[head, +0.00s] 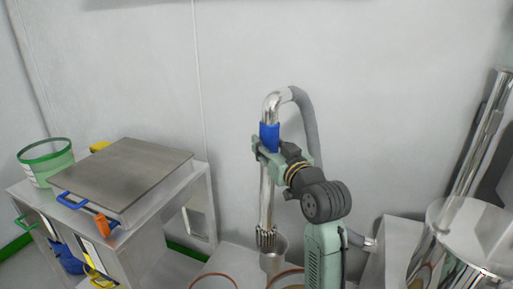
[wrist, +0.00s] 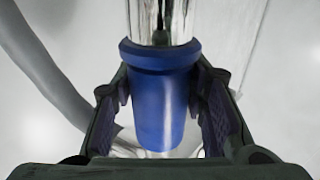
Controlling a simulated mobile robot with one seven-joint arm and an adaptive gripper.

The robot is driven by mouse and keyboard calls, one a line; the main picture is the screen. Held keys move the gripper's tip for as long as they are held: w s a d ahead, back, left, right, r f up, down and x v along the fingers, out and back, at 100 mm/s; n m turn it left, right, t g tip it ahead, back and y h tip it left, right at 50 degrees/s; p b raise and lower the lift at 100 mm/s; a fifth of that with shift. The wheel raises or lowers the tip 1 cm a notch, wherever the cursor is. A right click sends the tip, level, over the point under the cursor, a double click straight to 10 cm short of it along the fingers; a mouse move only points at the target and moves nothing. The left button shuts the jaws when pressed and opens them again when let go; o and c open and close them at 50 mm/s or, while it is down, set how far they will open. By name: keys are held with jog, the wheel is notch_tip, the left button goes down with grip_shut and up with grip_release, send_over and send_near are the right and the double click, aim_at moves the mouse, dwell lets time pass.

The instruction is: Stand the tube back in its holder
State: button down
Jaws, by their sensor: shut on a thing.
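The tube (head: 266,195) is a shiny metal pipe with a blue sleeve (head: 269,136), a bent top and a slotted lower end (head: 266,239). It stands nearly upright. My gripper (head: 268,152) is shut on it at the blue sleeve; the wrist view shows the sleeve (wrist: 160,100) between the two dark finger pads. The holder looks to be the grey metal cup (head: 273,262) below. The slotted end overlaps the cup's left rim in the head view; I cannot tell whether it is inside or in front of it.
A grey hose (head: 309,125) runs from the tube's top down behind my arm. Round rims of drums (head: 214,281) lie near the cup. A steel cart (head: 125,172) with a green-rimmed bucket (head: 46,161) stands left, a shiny metal vessel (head: 462,240) right. The wall is close behind.

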jog(key=shift+w+d+h, duration=0.15)
jog(key=shift+w+d, duration=0.15)
jog(key=shift+d, duration=0.3)
jog(key=shift+w+d+h, duration=0.15)
jog(key=shift+w+d, duration=0.15)
jog(key=shift+d, duration=0.25)
notch_tip(320, 180, down, 12)
jog(key=b, duration=0.9)
jog(key=shift+a+r, duration=0.1)
jog(key=c, duration=1.2)
grip_release()
jog(key=shift+c, duration=0.2)
jog(key=o, duration=0.4)
jog(key=shift+c, duration=0.2)
jog(key=v, duration=1.2)
jog(key=shift+f, duration=0.2)
jog(key=shift+s, duration=0.1)
